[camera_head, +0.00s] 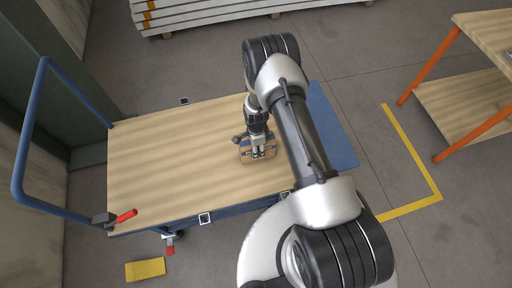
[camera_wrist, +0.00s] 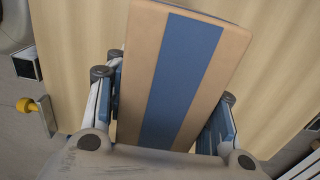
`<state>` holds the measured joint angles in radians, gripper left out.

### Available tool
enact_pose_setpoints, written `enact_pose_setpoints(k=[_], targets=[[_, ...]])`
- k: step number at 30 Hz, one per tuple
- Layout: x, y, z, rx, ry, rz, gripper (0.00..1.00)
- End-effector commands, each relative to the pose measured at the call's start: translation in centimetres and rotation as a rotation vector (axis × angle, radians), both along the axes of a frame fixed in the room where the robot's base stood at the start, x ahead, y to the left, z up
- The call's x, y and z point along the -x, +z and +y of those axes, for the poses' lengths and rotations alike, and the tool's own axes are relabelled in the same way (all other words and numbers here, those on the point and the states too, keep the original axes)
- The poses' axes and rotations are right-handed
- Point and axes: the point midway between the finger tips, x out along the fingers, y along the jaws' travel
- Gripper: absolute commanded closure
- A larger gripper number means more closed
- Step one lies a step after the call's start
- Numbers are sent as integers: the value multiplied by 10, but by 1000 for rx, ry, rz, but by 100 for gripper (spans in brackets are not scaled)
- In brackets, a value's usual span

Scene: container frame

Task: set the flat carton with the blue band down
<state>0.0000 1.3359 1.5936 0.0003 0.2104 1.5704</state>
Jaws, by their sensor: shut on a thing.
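The flat carton is brown with a blue band along its length; it fills the middle of the wrist view (camera_wrist: 232,45). My gripper (camera_wrist: 170,110) is shut on the carton, one finger on each side. In the head view the carton (camera_head: 246,157) is small and partly covered by my gripper (camera_head: 258,152). It is over the wooden deck of a blue trolley (camera_head: 170,160), right of the deck's middle. I cannot tell whether the carton touches the deck or hangs just above it.
The deck left of the carton is bare. The trolley has a blue push handle (camera_head: 28,130) at left. A shelf with orange legs (camera_head: 430,65) stands at right. A yellow block (camera_head: 145,269) lies on the floor, and pale stacked boards (camera_head: 200,14) lie at the back.

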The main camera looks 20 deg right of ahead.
Motion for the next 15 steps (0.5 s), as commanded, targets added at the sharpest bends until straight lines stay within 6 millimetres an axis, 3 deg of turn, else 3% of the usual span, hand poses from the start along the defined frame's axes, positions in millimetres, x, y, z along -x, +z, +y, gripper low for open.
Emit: enact_pose_setpoints(k=[6,7,15], targets=[[0,-4,0,0,0,0,88],[0,-4,0,0,0,1,50],[0,-3,0,0,0,1,32]])
